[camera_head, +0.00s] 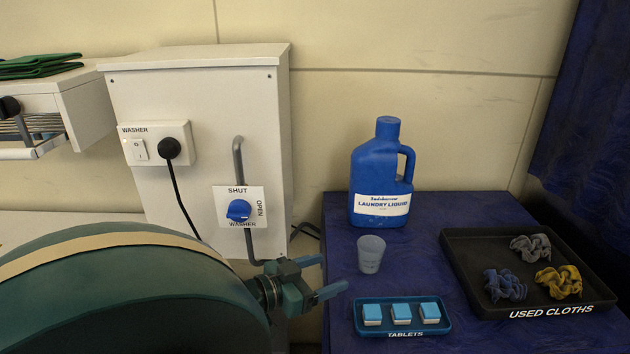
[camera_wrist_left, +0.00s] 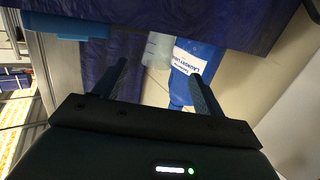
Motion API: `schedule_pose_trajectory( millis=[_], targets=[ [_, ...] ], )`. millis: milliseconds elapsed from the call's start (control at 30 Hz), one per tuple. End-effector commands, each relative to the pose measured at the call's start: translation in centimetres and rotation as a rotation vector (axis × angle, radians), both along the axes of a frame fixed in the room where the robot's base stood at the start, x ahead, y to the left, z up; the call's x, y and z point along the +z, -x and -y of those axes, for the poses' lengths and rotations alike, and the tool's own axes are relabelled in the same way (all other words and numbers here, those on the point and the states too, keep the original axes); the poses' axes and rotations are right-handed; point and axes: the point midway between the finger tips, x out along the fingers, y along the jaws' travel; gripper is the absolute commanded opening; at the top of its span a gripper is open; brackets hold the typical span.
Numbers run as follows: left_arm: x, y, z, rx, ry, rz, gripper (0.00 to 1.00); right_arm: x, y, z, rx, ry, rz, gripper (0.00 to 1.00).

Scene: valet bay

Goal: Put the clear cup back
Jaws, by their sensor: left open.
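The clear cup (camera_head: 371,254) stands upright on the blue-covered table, in front of the laundry liquid bottle and behind the tablets tray. It also shows as a pale translucent shape in the left wrist view (camera_wrist_left: 158,47), beyond the gap between my fingers. My left gripper (camera_head: 331,275) is open and empty at the table's left side, to the left of the cup and apart from it. Its two fingers also show in the left wrist view (camera_wrist_left: 158,75). My right gripper is not in either view.
A blue laundry liquid bottle (camera_head: 378,176) stands behind the cup. A blue tablets tray (camera_head: 375,332) holds several tablets in front. A black used-cloths tray (camera_head: 470,273) with crumpled cloths is to the right. A white washer cabinet (camera_head: 200,90) with a blue valve knob (camera_head: 238,210) stands left.

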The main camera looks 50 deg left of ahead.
Motion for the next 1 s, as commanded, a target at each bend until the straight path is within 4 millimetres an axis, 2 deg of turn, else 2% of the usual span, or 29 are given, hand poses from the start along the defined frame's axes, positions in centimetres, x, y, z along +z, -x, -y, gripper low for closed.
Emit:
schedule_pose_trajectory(
  millis=[100, 233, 1000],
  targets=[
    [0.2, 1.1, -0.1, 0.0, 0.0, -0.001, 0.7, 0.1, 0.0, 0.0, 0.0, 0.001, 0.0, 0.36],
    [0.3, 1.6, -0.2, -0.001, -0.001, 0.001, 0.7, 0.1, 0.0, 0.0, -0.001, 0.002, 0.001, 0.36],
    [0.3, 1.7, -0.2, 0.0, 0.0, 0.001, 0.7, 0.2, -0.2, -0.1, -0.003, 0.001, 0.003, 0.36]
  ],
)
